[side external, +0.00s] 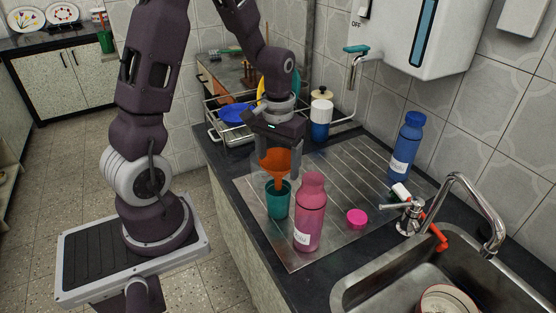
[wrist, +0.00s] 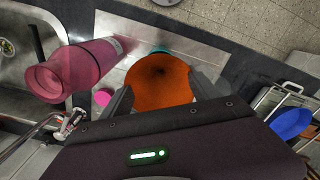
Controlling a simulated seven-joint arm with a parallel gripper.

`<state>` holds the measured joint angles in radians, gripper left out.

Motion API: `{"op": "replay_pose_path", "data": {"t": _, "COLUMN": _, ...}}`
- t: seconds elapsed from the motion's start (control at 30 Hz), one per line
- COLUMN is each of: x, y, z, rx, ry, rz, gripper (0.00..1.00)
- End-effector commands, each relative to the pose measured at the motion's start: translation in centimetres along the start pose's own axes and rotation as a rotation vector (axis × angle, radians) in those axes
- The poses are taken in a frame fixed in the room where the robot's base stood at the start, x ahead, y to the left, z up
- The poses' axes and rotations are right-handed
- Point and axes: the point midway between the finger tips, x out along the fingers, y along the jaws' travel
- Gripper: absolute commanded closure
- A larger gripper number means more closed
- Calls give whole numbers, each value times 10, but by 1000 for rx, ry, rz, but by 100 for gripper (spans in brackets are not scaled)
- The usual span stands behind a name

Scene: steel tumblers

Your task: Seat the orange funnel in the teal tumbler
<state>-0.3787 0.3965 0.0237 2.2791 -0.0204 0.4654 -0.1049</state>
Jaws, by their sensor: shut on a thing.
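The orange funnel (side external: 275,162) is held upright between the fingers of my gripper (side external: 278,165). In the side view its spout points down at the mouth of the teal tumbler (side external: 278,203), and its lower end appears to reach the rim; how deep it sits cannot be told. The tumbler stands upright on the ribbed steel drainboard (side external: 330,165). In the wrist view the funnel (wrist: 158,82) fills the space between the fingertips (wrist: 160,95). Only a sliver of the teal tumbler (wrist: 160,50) shows behind it.
A pink bottle (side external: 311,215) stands close to the right of the tumbler. A pink lid (side external: 357,218) lies farther right. A blue bottle (side external: 406,147), tap (side external: 465,205) and sink are at right. A dish rack (side external: 222,135) and a blue-white container (side external: 321,116) stand behind.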

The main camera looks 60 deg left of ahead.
Motion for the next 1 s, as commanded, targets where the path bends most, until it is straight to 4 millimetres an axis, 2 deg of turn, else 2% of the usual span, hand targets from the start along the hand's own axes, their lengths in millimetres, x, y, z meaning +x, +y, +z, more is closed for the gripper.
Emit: {"op": "replay_pose_path", "data": {"t": 1.0, "x": 20, "y": 0, "z": 0, "rx": 0, "ry": -1, "rz": 0, "gripper": 68}}
